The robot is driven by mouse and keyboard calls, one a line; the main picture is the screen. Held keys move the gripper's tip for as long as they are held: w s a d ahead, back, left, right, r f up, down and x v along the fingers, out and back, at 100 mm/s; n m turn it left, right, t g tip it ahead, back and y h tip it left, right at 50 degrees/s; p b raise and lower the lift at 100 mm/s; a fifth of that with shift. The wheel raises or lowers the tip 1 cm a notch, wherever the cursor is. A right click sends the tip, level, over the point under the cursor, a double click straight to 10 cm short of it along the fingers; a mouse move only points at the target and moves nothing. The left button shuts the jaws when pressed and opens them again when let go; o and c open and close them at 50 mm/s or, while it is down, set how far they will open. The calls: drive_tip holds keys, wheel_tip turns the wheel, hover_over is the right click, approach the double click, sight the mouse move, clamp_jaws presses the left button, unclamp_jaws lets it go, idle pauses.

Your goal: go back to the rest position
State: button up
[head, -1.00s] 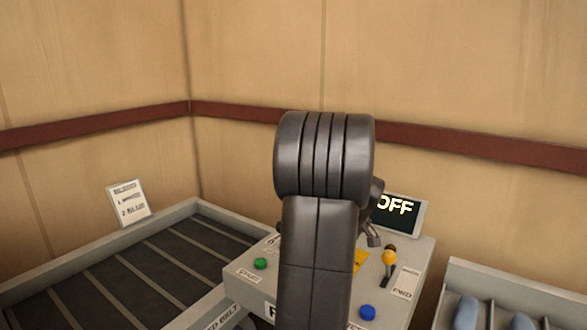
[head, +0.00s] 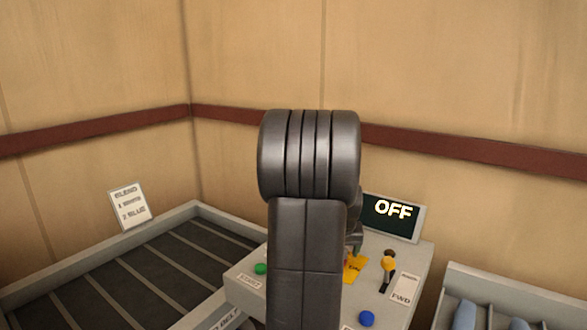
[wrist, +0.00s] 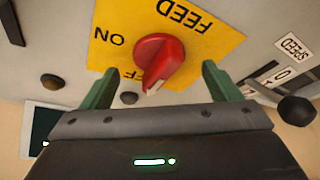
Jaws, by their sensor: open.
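My gripper (wrist: 158,73) shows in the wrist view with its two green fingers apart, one on each side of a red FEED knob (wrist: 160,58). The knob sits on a yellow plate (wrist: 215,45) marked ON and, partly covered, OFF. Its pointer is toward the lower edge of the picture, on the OFF side. I cannot tell whether the fingers touch it. In the head view my arm covers most of the control box (head: 245,290) and hides most of the gripper; part of the yellow plate (head: 354,268) shows beside the arm. The display (head: 392,216) reads OFF.
A green button (head: 261,268), a blue button (head: 367,318) and a yellow-topped lever (head: 388,266) are on the box. A belt (head: 130,275) lies left, with a sign (head: 130,206) behind it. A tray (head: 505,287) holding blue items stands right. Walls close the back.

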drive_tip(key=shift+a+m+h+b, duration=0.15)
drive_tip(key=shift+m+h+b, duration=0.4)
drive_tip(key=shift+m, duration=1.35)
drive_tip(key=shift+m+g+h, duration=0.3)
drive_tip(key=shift+m+h, duration=0.25)
drive_tip(key=shift+m, duration=0.55)
